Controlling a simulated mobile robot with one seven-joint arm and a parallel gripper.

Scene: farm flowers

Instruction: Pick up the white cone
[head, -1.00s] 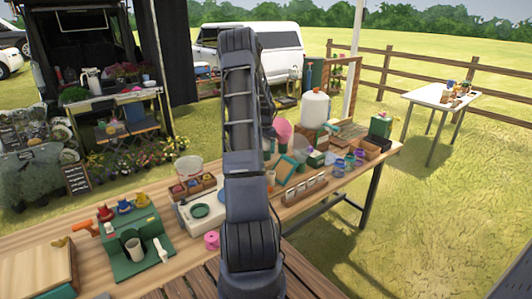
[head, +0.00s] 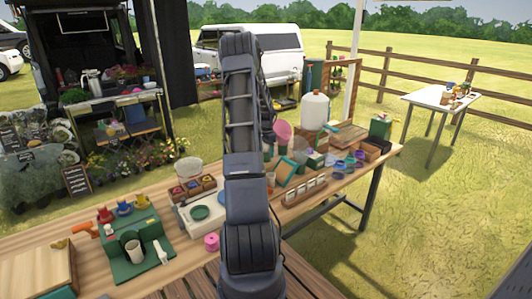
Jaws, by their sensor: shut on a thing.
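I cannot make out a clear white cone in the head view. A whitish tapered bucket (head: 188,167) stands farther back at the table's far edge. My arm rises through the middle of the view and hides part of the table behind it. My gripper is not visible, so I cannot see what is between its fingers.
The long wooden table (head: 335,186) is crowded: a pink tape roll (head: 211,242), a white tank (head: 314,112), a pink bucket (head: 282,133), small jars and crates. A wooden board (head: 38,275) lies at the left. Open grass (head: 440,200) lies to the right.

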